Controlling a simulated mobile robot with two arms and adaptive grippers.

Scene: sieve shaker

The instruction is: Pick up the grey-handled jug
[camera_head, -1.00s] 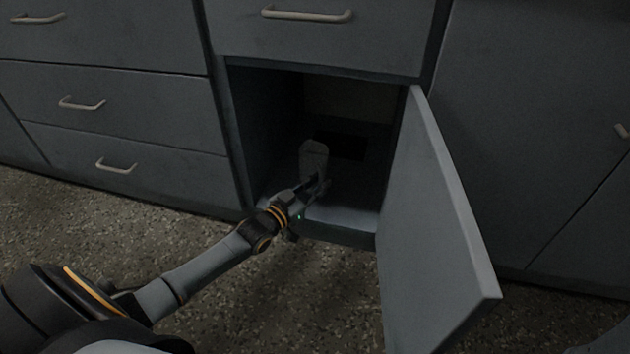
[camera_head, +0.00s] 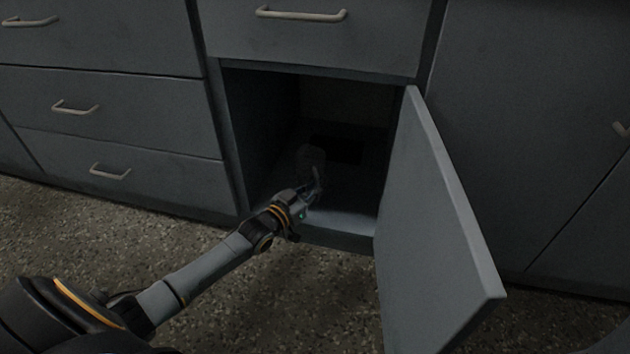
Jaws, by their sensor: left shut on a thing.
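A dim, greyish jug (camera_head: 310,155) is inside the open cabinet, near the middle of its opening. It is dark and hard to make out, and its handle cannot be told apart from the gripper. My left gripper (camera_head: 315,184) reaches in over the cabinet's front edge from the lower left. It is shut on the jug at the jug's near side. The fingertips are partly lost in shadow. My right gripper is not in view.
The cabinet door (camera_head: 436,220) stands open to the right of the opening. The cabinet floor (camera_head: 350,212) is bare right of the gripper. Closed drawers (camera_head: 110,115) are at the left and a drawer (camera_head: 310,35) is above. Speckled floor lies in front.

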